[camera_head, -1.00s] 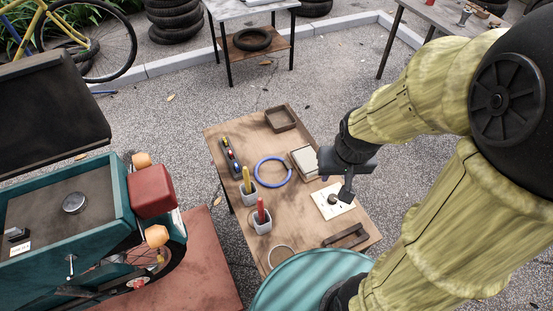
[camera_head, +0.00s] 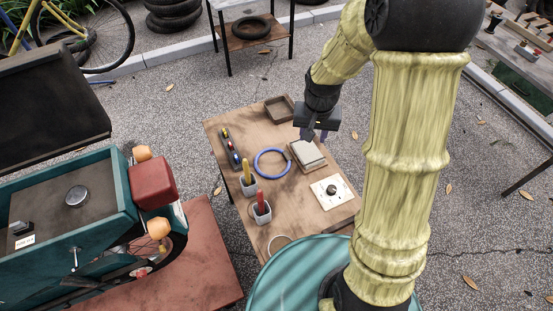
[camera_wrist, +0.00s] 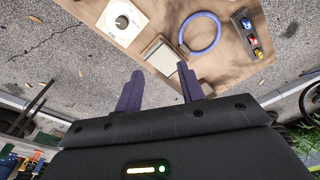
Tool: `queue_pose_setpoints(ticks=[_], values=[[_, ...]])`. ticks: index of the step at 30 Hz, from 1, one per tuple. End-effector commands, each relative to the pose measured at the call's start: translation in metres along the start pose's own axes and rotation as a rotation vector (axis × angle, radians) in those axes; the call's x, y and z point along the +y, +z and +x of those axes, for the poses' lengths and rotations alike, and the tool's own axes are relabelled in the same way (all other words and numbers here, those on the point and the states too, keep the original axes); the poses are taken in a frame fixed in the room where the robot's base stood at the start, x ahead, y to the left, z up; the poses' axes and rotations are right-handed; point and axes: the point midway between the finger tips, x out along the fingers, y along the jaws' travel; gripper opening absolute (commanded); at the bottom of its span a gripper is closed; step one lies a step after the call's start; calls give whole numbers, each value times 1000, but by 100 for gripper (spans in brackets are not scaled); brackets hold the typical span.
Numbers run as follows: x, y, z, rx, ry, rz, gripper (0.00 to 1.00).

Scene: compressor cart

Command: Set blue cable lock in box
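The blue cable lock (camera_head: 272,163) lies as a closed ring on the wooden table (camera_head: 226,128). In the wrist view the lock (camera_wrist: 219,38) has a dark lock body at its near side, close to a pale book-like block. A brown open-topped box (camera_head: 279,119) stands at the table's back edge and looks empty. My gripper (camera_head: 317,136) is above the table's back right, right of the box and the lock. Its two purple fingers (camera_wrist: 160,88) are spread apart with nothing between them, so it is open.
The pale block (camera_head: 307,154) lies right of the lock. A white plate with a dark knob (camera_head: 331,191) lies nearer. Two cups (camera_head: 262,212) with red and yellow handles stand at the left. A tray of coloured pieces (camera_head: 231,149) is left of the lock.

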Motion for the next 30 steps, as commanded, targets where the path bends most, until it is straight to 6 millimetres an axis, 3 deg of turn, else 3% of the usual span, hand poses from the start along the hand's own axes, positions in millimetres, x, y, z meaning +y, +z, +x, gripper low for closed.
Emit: queue_pose_setpoints(ticks=[6, 12, 25, 30], values=[[-38, -47, 51, -71, 13, 110, 39], [-59, -66, 86, -107, 26, 186, 39], [-62, -68, 93, -111, 28, 199, 39], [-62, -66, 109, -114, 29, 199, 39]])
